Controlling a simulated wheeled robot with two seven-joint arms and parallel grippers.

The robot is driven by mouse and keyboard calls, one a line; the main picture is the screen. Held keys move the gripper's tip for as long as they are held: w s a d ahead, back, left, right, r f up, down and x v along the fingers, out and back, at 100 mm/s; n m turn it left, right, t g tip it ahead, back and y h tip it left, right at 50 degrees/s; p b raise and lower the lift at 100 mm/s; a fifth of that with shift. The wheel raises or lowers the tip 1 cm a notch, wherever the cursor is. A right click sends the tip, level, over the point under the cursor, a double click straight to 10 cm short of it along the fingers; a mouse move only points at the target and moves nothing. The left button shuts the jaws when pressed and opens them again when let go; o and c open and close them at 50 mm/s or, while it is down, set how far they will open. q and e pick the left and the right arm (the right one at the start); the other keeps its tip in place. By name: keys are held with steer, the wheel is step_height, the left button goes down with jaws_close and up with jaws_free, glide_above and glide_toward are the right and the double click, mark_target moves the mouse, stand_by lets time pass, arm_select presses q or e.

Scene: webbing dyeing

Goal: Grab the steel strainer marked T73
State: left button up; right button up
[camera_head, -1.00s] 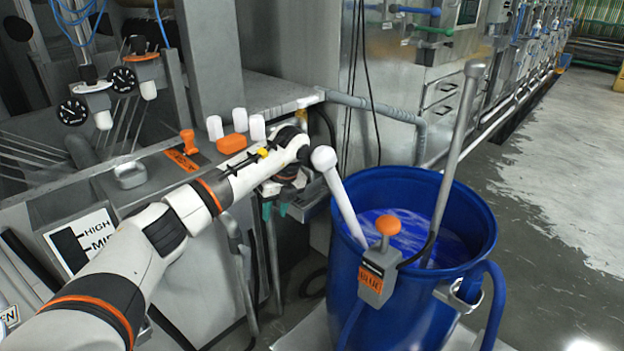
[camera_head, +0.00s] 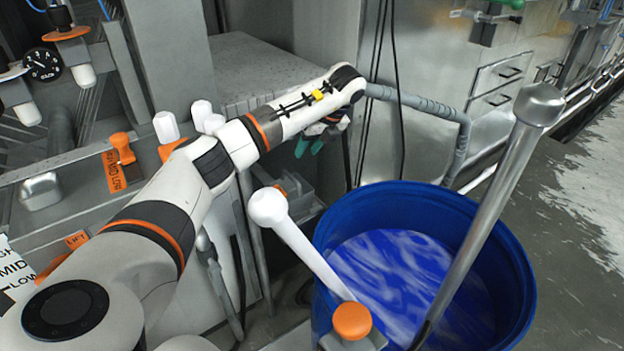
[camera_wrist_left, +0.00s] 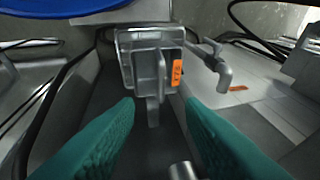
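I cannot read a T73 mark on anything. In the left wrist view a grey, box-like metal piece (camera_wrist_left: 148,58) with an upright bar and an orange label (camera_wrist_left: 177,72) lies ahead of my fingers. The label's text is too small to read, so I cannot tell whether this is the strainer. My left gripper (camera_wrist_left: 160,112) has two teal fingers spread apart with nothing held between them. In the head view its teal tips (camera_head: 310,143) show beyond the white arm, left of the blue barrel. My right gripper is not in view.
Open floor lies right.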

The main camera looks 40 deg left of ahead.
mark_target(290, 175)
arm_select(q)
steer(key=x, duration=0.4)
steer(key=p+x, duration=0.1)
steer(key=x, duration=0.2)
steer(key=p+x, duration=0.1)
steer(key=x, duration=0.3)
steer(key=shift+s+a+f, duration=0.1)
steer(key=shift+a+f, duration=0.1)
steer(key=shift+a, duration=0.25)
jaws_close()
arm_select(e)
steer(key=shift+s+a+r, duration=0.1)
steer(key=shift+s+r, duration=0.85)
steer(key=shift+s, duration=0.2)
